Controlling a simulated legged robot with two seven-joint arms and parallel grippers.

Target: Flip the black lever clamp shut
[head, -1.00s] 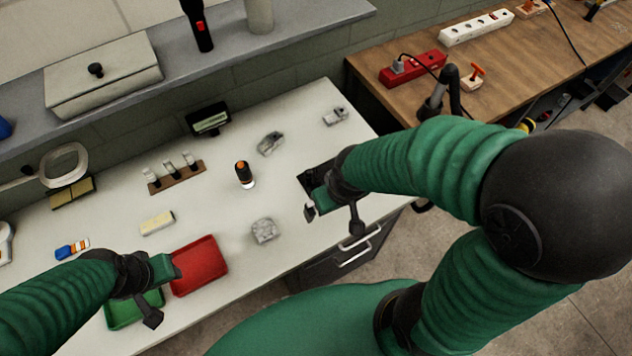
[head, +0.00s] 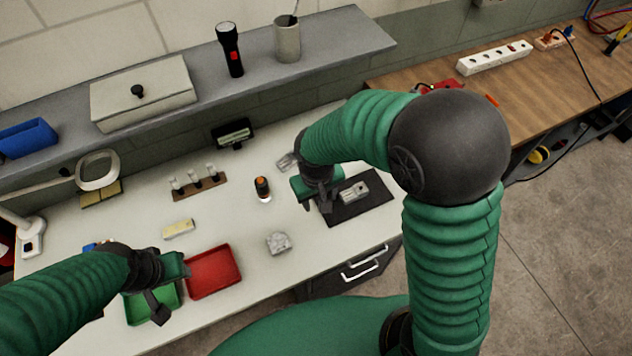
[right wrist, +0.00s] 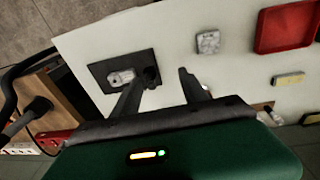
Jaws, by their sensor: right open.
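A small grey metal piece (head: 355,192) lies on a dark mat (head: 376,198) at the bench's right front. Both also show in the right wrist view, the piece (right wrist: 121,77) on the mat (right wrist: 100,70). My right gripper (head: 316,204) is open and empty beside the mat's left side. In the right wrist view its fingers (right wrist: 167,76) stand apart, one near the mat's edge. My left gripper (head: 170,291) is over the green tray (head: 136,312); its jaw opening is unclear.
A red tray (head: 214,272), a grey block (head: 278,243) and an orange-topped bottle (head: 262,188) stand left of my right gripper on the white bench (head: 245,225). Another grey piece (head: 286,161) lies behind it. A wooden bench (head: 510,92) is at the right.

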